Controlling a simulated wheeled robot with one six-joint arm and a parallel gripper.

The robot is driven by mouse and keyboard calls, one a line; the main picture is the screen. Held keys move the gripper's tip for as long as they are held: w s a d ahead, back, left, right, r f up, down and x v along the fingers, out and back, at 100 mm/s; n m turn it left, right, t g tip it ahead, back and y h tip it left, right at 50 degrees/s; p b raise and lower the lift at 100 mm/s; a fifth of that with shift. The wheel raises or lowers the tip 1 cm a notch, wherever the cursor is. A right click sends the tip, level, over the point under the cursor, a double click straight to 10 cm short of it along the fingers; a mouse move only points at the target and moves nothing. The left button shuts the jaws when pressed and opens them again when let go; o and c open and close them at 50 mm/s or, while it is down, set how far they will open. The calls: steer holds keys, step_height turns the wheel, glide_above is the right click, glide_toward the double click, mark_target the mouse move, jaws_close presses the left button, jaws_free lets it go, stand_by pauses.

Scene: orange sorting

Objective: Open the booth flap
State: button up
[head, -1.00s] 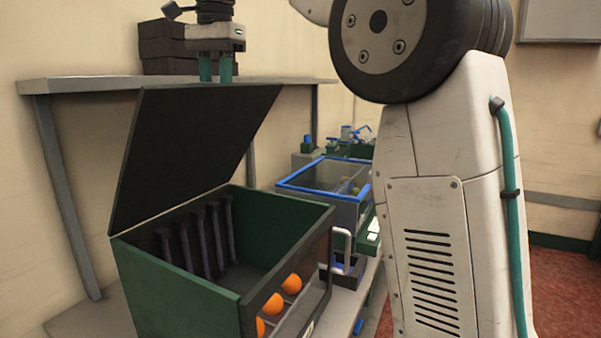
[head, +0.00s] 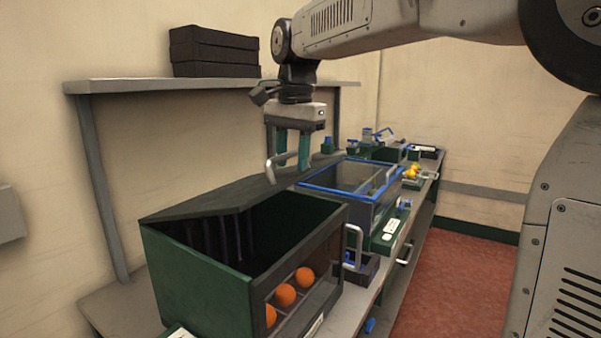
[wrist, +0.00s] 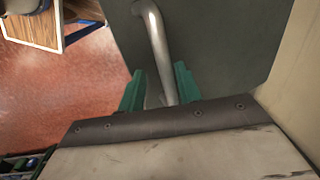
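The booth (head: 205,285) is a green box with a dark flap (head: 205,212) at its top. The flap is partly raised at a low slant, and the dark inside shows below it. A pale bar handle (head: 270,170) stands on the flap. My gripper (head: 293,164) is above the flap at the handle, its teal fingers apart. In the wrist view the handle (wrist: 158,45) runs between the fingers of my gripper (wrist: 157,78), nearer the right one, with a gap at the left. Firm contact cannot be told.
Several oranges (head: 286,295) lie in the booth's front channel. A blue-rimmed clear box (head: 352,177) stands right behind the booth on the bench. A shelf (head: 215,85) with black trays (head: 214,50) is at the back. Red floor (head: 460,265) is clear at right.

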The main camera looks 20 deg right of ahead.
steer(key=shift+s+d+f, duration=0.25)
steer(key=shift+s+f, duration=0.05)
steer(key=shift+f, duration=0.45)
steer(key=shift+s+d+f, duration=0.2)
steer(key=shift+s+f, duration=0.1)
steer(key=shift+f, duration=0.4)
